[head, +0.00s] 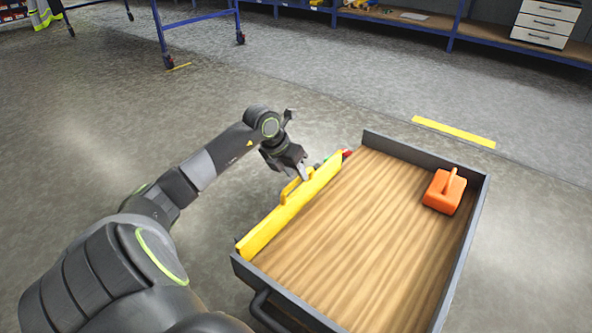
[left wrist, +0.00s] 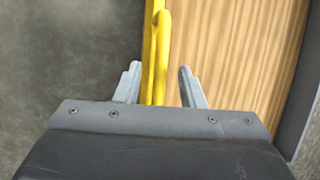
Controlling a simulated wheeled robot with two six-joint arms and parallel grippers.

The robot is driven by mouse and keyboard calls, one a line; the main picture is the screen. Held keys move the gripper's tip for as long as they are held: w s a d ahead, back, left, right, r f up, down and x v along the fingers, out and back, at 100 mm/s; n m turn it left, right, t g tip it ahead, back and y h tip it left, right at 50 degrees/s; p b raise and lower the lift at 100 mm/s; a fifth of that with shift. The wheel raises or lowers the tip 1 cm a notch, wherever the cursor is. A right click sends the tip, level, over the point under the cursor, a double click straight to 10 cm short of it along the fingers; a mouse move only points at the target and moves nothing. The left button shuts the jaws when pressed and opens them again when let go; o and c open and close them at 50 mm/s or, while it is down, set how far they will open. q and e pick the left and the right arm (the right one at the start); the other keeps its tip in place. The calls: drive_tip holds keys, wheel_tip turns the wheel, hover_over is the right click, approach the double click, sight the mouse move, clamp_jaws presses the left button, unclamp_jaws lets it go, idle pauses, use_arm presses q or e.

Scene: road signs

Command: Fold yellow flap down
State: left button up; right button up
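The yellow flap (head: 291,207) stands upright along the left side of the wood-floored cart tray (head: 365,240). A yellow handle (head: 290,188) sits on its outer side. My left gripper (head: 303,173) is at the flap near this handle. In the left wrist view, my left gripper (left wrist: 158,85) has its two fingers spread, with the yellow handle (left wrist: 162,45) and the flap's edge between them. The fingers show gaps to the yellow parts. My right gripper is not in view.
An orange block with a handle (head: 444,192) rests in the tray's far right part. Dark rims (head: 425,157) bound the tray. Small red and green parts (head: 346,153) sit by the flap's far end. Open floor lies left of the cart.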

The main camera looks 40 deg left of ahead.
use_arm(q)
drive_tip(key=shift+w+d+f, duration=0.1)
drive_tip(key=shift+w+f, duration=0.15)
drive_tip(key=shift+f, duration=0.2)
clamp_jaws()
